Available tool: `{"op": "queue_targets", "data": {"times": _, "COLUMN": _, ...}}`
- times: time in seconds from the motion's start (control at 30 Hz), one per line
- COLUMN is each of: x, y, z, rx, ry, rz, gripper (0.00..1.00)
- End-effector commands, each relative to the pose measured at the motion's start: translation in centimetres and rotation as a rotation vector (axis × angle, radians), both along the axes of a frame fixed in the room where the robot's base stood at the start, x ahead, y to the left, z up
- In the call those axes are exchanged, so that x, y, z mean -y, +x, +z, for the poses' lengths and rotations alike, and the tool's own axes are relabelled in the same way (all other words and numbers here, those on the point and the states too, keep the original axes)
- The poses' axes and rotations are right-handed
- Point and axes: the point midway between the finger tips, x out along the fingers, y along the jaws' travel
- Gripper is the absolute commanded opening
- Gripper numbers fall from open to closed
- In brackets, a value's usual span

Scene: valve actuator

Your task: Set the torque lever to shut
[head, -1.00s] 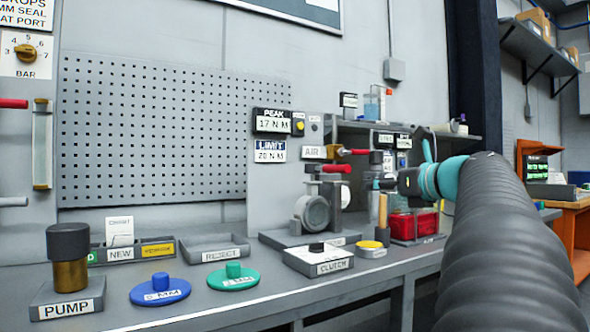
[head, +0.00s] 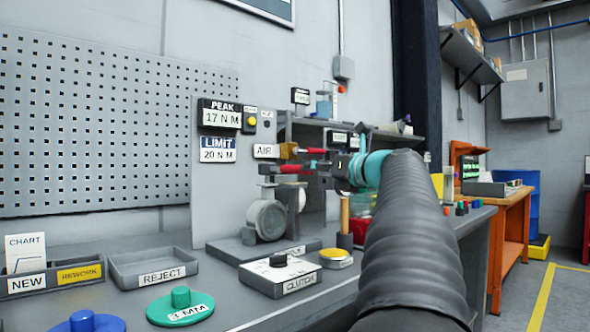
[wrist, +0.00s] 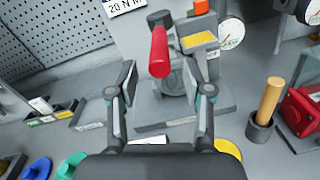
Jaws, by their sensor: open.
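A red-handled lever (head: 290,169) sits on top of the grey valve actuator (head: 267,220) on the bench; I take it for the torque lever, but no label on it is readable. In the wrist view the red handle (wrist: 159,52) points towards me, ahead of and between the spread fingers. My gripper (head: 322,167) is open at the right of the lever, close to its handle. In the wrist view the gripper (wrist: 167,85) is empty, and I cannot tell whether a finger touches the handle. A second red handle (head: 312,151) sits by the AIR label, above.
A wooden-handled tool (head: 345,215) stands upright to the right, near a red box (wrist: 303,112). The reject tray (head: 153,268) is at the left.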

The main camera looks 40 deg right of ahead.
Motion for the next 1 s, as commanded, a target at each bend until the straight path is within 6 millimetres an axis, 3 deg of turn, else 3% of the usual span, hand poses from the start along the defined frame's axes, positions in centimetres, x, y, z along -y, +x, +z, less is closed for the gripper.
{"op": "queue_targets", "data": {"times": 0.2, "x": -0.3, "y": 4.3, "z": 0.0, "rx": -0.001, "ry": 0.001, "rz": 0.005, "gripper": 0.50}}
{"op": "queue_targets", "data": {"times": 0.5, "x": -0.2, "y": 8.0, "z": 0.0, "rx": -0.001, "ry": 0.001, "rz": 0.000, "gripper": 0.50}}
{"op": "queue_targets", "data": {"times": 0.9, "x": -0.1, "y": 8.6, "z": 0.0, "rx": -0.001, "ry": 0.000, "rz": -0.004, "gripper": 0.50}}
{"op": "queue_targets", "data": {"times": 0.93, "x": -0.1, "y": 8.6, "z": 0.0, "rx": -0.001, "ry": 0.000, "rz": -0.004, "gripper": 0.48}}
{"op": "queue_targets", "data": {"times": 1.0, "x": -0.1, "y": 8.6, "z": 0.0, "rx": -0.001, "ry": 0.000, "rz": -0.004, "gripper": 0.30}}
